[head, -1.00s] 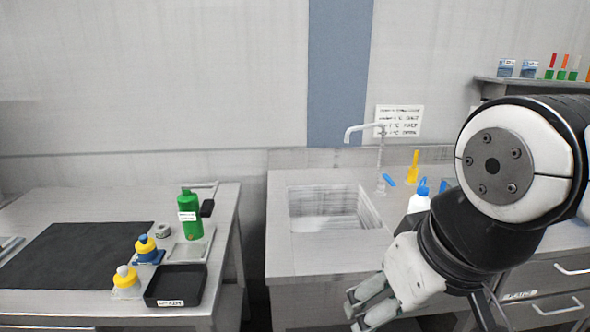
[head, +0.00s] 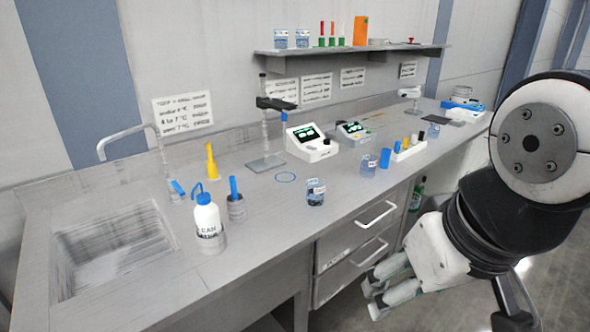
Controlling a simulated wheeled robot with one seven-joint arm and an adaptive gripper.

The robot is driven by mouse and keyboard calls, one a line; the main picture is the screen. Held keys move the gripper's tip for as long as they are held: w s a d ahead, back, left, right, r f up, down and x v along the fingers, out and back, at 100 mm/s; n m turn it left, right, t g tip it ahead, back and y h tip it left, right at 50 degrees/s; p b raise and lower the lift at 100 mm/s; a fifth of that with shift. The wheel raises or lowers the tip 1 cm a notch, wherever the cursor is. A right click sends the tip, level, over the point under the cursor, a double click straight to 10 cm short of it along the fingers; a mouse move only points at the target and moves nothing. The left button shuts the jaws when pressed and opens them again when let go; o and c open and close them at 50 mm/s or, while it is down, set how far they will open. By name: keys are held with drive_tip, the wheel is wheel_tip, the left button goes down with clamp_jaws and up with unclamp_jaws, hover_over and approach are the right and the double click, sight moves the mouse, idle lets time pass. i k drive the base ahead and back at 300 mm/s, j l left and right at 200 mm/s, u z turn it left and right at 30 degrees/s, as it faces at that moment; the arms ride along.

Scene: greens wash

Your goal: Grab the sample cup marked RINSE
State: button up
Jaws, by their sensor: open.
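A similar labelled cup (head: 368,164) stands further right. Two more cups, a left one (head: 281,39) and a right one (head: 302,39), stand on the wall shelf. The lettering on all of these is too small to read, so I cannot tell which says RINSE. My gripper (head: 371,296) is open and empty, at the lower right in front of the drawers, apart from every cup.
A sink (head: 110,245) with a tap is at the left. A white wash bottle (head: 208,222) and a grey holder with a blue item (head: 236,205) stand beside it. A clamp stand (head: 266,160), instruments (head: 312,146) and a white rack (head: 408,150) stand further along. Bench around the nearest cup is clear.

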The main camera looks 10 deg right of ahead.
sight(316, 193)
drive_tip(key=i+l, duration=0.25)
drive_tip(key=i, duration=0.15)
drive_tip(key=i+l+z, duration=0.15)
drive_tip(key=i, duration=0.25)
drive_tip(key=i+l, duration=0.25)
drive_tip(key=i, duration=0.2)
